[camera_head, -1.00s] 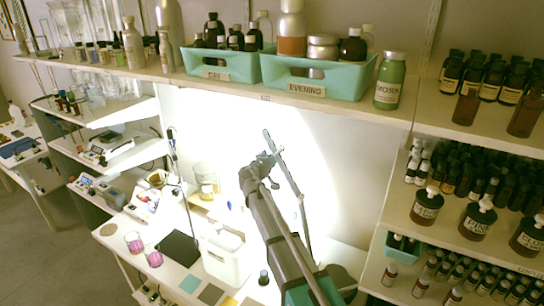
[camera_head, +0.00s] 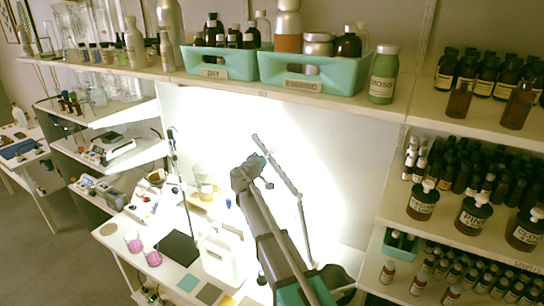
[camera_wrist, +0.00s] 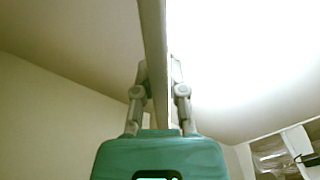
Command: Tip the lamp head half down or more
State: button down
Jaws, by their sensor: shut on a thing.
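The lamp head (camera_head: 277,165) is a thin straight bar in the middle of the head view, slanting from its upper left tip down to the lamp's upright stem (camera_head: 305,218). My gripper (camera_head: 262,172) is at the bar's left part, at the end of my grey arm. In the wrist view my gripper (camera_wrist: 158,92) has one finger on each side of the bar (camera_wrist: 154,45), which runs up out of the picture. Its fingers are closed on it. A bright glare fills the wrist view right of the bar and hides detail there.
A lit white worktop holds a black mat (camera_head: 179,249), a white container (camera_head: 222,257) and pink-filled glasses (camera_head: 134,243). Above hangs a shelf with teal bins (camera_head: 312,79) and a green bottle (camera_head: 383,76). Bottle racks (camera_head: 455,205) stand at right.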

jog(key=shift+s, duration=0.1)
jog(key=c, duration=0.7)
grip_release()
jog(key=shift+s, duration=0.1)
jog(key=v, duration=1.2)
